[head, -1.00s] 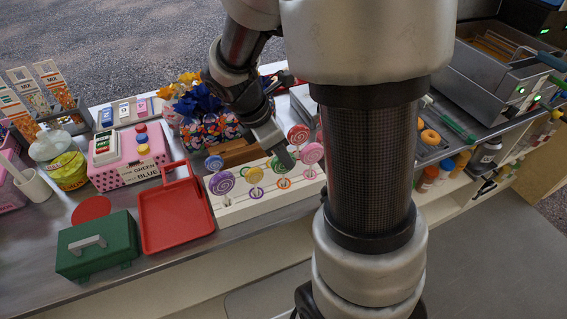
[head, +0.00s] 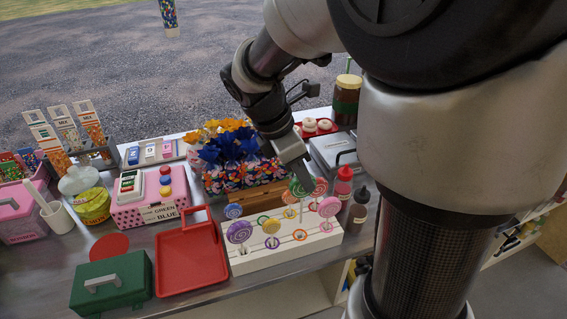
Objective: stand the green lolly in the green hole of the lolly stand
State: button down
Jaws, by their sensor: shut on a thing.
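The green lolly (head: 301,188) shows at the tip of my gripper (head: 297,174), above the back right part of the white lolly stand (head: 262,261). My gripper is shut on it, pointing down from the back.
A red tray (head: 190,262) and a green box (head: 112,283) lie left of the stand. A flower-patterned display (head: 225,177) and a brown block (head: 262,198) stand behind it. Sauce bottles (head: 357,212) stand close on the right.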

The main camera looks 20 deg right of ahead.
aim_at(306, 194)
notch_tip(306, 194, down, 3)
jog(key=shift+f+b, duration=0.2)
jog(key=shift+b, duration=1.05)
jog(key=w+a+r+n+p, duration=0.2)
jog(key=w+a+r+p, duration=0.45)
jog(key=p, duration=0.25)
notch_tip(306, 194, down, 7)
jog(key=w+b, duration=0.1)
jog(key=b, duration=0.5)
jog(key=shift+a+t, duration=0.4)
jog(key=shift+a, duration=0.05)
jog(key=shift+f, duration=0.6)
